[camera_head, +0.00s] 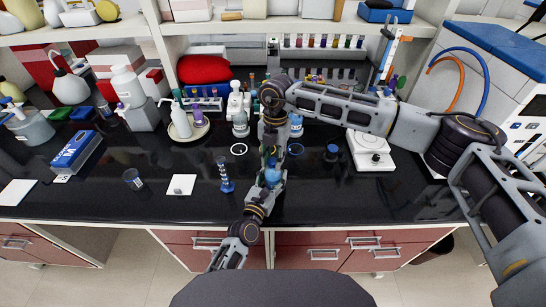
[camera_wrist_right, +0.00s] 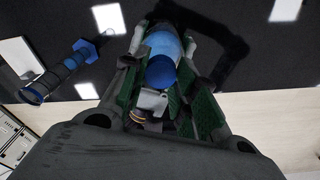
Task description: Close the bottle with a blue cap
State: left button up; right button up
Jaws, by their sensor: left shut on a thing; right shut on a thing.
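A bottle with blue contents (camera_head: 273,176) is held over the front middle of the black counter. My left gripper (camera_head: 268,184) comes up from the front edge and is shut on it. My right gripper (camera_head: 270,155) comes from above, close against the left one, and is shut on the blue cap. In the right wrist view the blue cap (camera_wrist_right: 161,72) shows between the green-padded fingers of my right gripper (camera_wrist_right: 163,88), with lighter blue behind it. The fingers hide much of the bottle and its neck, so I cannot tell how far the cap is seated.
A balance (camera_head: 370,152) stands at the right. A beaker (camera_head: 133,179) and a white square (camera_head: 181,185) lie left. Bottles and tube racks line the back.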

jog(key=shift+m, duration=2.2)
jog(key=m, duration=0.3)
jog(key=shift+m+y, duration=0.3)
jog(key=shift+m, duration=0.1)
jog(key=m, duration=0.3)
jog(key=shift+m+t, duration=0.4)
jog(key=m, duration=0.3)
jog(key=shift+a+f, duration=0.1)
jog(key=shift+a, duration=0.15)
jog(key=shift+d+m, duration=0.1)
jog(key=shift+m, duration=0.9)
jog(key=o, duration=0.6)
jog(key=shift+d, duration=0.1)
